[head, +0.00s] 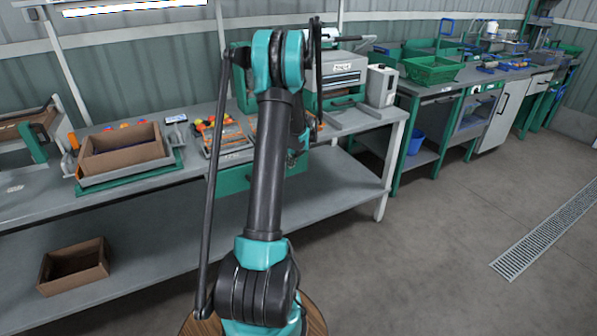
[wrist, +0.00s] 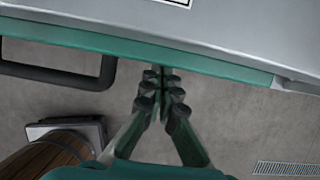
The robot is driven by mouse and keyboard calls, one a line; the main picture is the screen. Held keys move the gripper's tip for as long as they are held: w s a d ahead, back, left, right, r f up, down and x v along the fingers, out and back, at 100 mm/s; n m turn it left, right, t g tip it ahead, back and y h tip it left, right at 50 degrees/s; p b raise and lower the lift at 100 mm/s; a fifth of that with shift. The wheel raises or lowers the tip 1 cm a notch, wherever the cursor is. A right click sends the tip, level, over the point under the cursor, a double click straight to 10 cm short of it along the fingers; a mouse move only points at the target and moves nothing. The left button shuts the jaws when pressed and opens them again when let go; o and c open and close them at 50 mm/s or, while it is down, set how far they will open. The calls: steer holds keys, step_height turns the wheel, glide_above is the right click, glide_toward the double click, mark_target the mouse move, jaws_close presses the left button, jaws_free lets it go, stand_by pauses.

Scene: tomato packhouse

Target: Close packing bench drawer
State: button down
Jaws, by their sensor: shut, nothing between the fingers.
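The packing bench drawer shows a green front (head: 234,181) under the bench top in the head view, partly hidden behind my arm. How far it stands out is unclear there. In the wrist view a green front edge (wrist: 215,66) runs across the top of the picture, with a dark bar handle (wrist: 62,78) at its left. My gripper (wrist: 164,72) is shut and empty, its fingertips close to the green edge and right of the handle. I cannot tell whether they touch it. In the head view my arm hides the fingertips.
The grey bench (head: 345,129) bears a cardboard box (head: 125,160) in a tray and a grey machine (head: 340,75). Another cardboard box (head: 73,268) sits on the lower shelf. A green crate (head: 432,70) stands farther right. The floor (head: 430,240) at right is clear.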

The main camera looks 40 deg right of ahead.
steer(key=shift+w+d, duration=0.2)
steer(key=shift+w, duration=0.6)
steer(key=shift+w+d, duration=0.2)
steer(key=shift+w, duration=0.55)
steer(key=shift+r, duration=0.1)
